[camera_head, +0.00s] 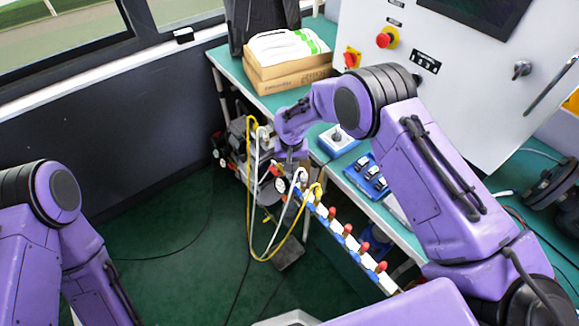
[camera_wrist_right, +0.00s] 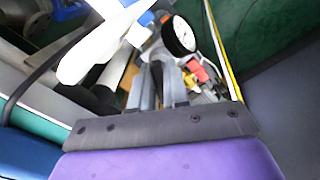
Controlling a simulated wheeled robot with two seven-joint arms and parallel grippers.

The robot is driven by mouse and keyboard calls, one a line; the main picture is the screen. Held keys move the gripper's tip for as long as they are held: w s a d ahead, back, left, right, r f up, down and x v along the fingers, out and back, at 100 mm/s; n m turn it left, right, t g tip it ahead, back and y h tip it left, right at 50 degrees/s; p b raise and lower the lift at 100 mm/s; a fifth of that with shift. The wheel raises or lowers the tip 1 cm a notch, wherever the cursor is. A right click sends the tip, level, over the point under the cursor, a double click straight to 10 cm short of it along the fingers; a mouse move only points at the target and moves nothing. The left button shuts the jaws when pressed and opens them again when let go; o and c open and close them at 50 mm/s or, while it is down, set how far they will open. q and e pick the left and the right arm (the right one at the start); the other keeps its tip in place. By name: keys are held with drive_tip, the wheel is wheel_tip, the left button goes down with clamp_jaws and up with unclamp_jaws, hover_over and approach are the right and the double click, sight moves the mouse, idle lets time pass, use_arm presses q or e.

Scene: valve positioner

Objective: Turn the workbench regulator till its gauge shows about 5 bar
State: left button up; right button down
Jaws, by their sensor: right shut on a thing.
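My right gripper (camera_head: 291,152) reaches down at the front edge of the workbench. In the right wrist view its fingers (camera_wrist_right: 158,72) are close together, shut on the regulator's knob, which they mostly hide. The regulator's round gauge (camera_wrist_right: 180,35), white with a black rim, sits just beyond the fingertips. A thin dark needle shows on it, but the scale is too small to read. My left arm shows at the lower left of the head view, with its gripper out of the frame.
The green workbench (camera_head: 263,97) holds cardboard boxes (camera_head: 285,80) with white bags on top, and a blue tray (camera_head: 367,176). A rail with several red-topped valves (camera_head: 348,230) runs along its front. Yellow and white hoses (camera_head: 250,200) hang beside it. A grey cabinet (camera_head: 460,90) stands at right.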

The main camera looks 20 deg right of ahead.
drive_tip(key=shift+s+f, duration=0.1)
drive_tip(key=shift+s, duration=0.05)
drive_tip(key=c, duration=1.2)
unclamp_jaws()
drive_tip(key=shift+r, duration=0.45)
wheel_tip(320, 180, up, 10)
drive_tip(key=b, duration=0.1)
drive_tip(key=shift+a+f, duration=0.1)
